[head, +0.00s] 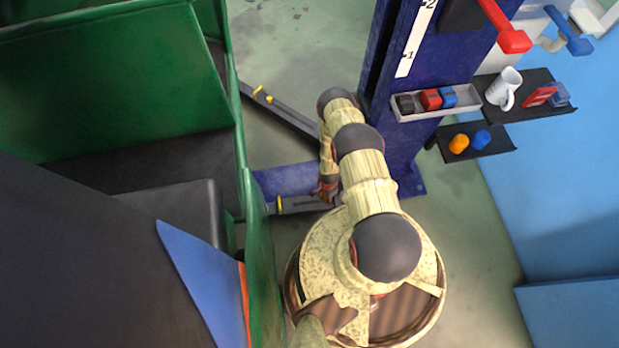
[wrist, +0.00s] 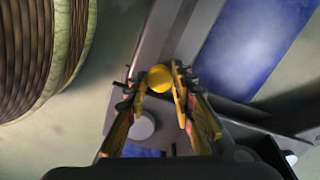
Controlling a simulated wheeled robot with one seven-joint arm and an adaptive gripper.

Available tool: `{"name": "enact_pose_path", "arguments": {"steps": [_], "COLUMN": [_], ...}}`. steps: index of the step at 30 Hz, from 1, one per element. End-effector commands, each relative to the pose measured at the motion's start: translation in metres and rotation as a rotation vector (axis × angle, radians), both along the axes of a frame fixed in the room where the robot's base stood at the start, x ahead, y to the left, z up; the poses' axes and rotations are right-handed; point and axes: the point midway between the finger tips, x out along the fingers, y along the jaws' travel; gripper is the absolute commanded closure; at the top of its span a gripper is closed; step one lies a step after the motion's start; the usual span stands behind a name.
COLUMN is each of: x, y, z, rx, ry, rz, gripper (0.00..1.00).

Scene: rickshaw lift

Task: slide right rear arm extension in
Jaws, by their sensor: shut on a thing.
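The lower lift arm (head: 304,203) is a dark grey bar running left from the foot of the blue post toward the green rickshaw (head: 262,270), with a yellow band on it. My gripper (head: 328,190) is down at the post end of this arm; its fingertips are hard to make out in the head view. In the wrist view my gripper (wrist: 160,88) has its two fingers on either side of a round yellow knob (wrist: 160,78), shut on it. The knob sits over a grey metal bar (wrist: 172,50). How far the extension stands out cannot be told.
The blue lift post (head: 405,120) stands just behind my arm. A second lift arm (head: 285,112) with a yellow part reaches out farther back. Small trays (head: 435,103) with blocks and a white mug (head: 504,88) hang on the post's right. Green floor is clear at lower right.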

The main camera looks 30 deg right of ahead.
Motion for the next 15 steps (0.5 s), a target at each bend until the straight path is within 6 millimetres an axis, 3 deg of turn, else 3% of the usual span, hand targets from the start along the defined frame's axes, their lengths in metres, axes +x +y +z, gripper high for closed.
{"name": "enact_pose_path", "arguments": {"steps": [6,15], "x": [-0.014,-0.017], "y": [-0.023,-0.03], "z": [-0.001,-0.001], "rx": [0.0,-0.001], "ry": [0.0,-0.001], "rz": [-0.002,0.0], "gripper": [1.0,1.0]}}
